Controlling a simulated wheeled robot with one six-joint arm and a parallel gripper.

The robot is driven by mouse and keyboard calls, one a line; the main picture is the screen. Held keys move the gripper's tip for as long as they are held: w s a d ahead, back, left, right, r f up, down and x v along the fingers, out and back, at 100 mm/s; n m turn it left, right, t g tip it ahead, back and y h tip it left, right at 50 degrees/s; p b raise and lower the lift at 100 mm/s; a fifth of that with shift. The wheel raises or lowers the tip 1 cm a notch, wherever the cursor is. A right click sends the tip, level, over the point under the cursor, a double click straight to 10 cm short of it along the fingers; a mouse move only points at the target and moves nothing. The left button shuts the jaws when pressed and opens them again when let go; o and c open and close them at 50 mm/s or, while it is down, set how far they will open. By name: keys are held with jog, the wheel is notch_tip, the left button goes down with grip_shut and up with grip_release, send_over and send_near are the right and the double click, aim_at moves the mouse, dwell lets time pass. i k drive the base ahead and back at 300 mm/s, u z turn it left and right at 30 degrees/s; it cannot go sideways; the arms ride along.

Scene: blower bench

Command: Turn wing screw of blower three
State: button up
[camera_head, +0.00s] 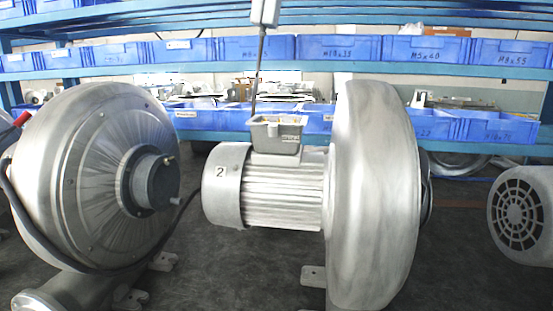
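The blower marked "2" (262,190) stands in the middle, with a ribbed motor on its left and a large round metal housing (372,195) on its right. No number three shows on any blower, and I cannot make out a wing screw for certain. A second blower (95,175) stands at the left, with a dark hub (155,182) and a small brass-coloured piece near it. Part of another machine with a round fan grille (519,214) shows at the right edge; no number is readable on it. My gripper is not in view.
An open grey terminal box (276,134) sits on the middle motor; a dark rod or cable (259,75) rises from it to a light grey piece (265,12). Blue shelves with labelled bins (340,48) stand behind. Dark floor (450,260) shows between the middle and right machines.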

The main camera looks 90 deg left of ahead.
aim_at(166, 161)
jog(key=u, duration=3.2)
jog(key=k, duration=1.05)
jog(key=u, duration=0.65)
jog(key=i, duration=0.7)
jog(key=u, duration=0.45)
